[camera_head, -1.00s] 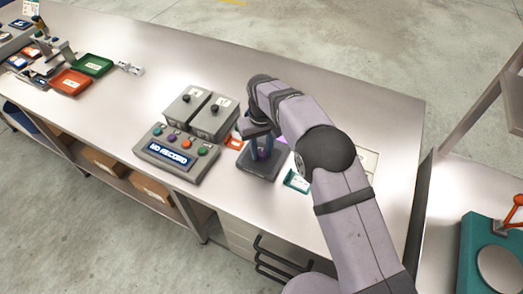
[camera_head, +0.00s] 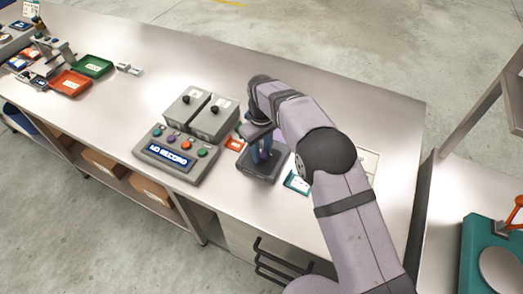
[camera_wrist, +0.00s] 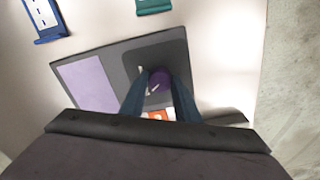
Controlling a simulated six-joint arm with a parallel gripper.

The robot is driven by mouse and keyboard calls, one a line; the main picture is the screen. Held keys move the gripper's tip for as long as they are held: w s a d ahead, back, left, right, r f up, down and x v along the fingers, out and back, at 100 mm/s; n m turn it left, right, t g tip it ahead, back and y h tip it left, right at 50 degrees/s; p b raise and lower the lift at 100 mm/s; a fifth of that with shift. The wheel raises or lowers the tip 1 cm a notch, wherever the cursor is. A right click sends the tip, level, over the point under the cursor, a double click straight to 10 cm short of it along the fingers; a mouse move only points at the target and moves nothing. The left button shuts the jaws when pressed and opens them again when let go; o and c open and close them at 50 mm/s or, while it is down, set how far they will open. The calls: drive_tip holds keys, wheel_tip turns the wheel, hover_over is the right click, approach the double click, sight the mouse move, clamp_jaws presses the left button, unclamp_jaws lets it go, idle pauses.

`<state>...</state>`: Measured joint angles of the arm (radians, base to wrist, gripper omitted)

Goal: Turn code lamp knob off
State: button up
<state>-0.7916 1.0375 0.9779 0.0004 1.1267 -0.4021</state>
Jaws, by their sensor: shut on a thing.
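The code lamp (camera_head: 258,176) is a dark box on the bench, partly hidden by my arm in the head view. In the wrist view the code lamp (camera_wrist: 98,51) has a pale lavender panel at left and a dark plate with a round purple knob (camera_wrist: 159,77). The knob has a pale mark on top, and a short pale mark lies on the plate beside it. My gripper (camera_head: 261,155) points down over the box. In the wrist view the gripper's blue fingers (camera_wrist: 159,92) are shut on the knob from both sides.
A control box reading NO RECORD (camera_head: 170,158) and two grey switch boxes (camera_head: 212,121) stand left of the lamp. An orange tag (camera_head: 234,143) and a teal tag (camera_head: 297,183) lie close by. Red (camera_head: 70,83) and green (camera_head: 95,67) trays are further left.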

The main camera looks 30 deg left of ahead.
sight(262, 154)
drive_tip(key=shift+r, duration=0.1)
drive_tip(key=o, duration=1)
drive_tip(key=shift+o, duration=0.2)
drive_tip(key=shift+r+b, duration=1.1)
drive_tip(key=shift+r, duration=2.55)
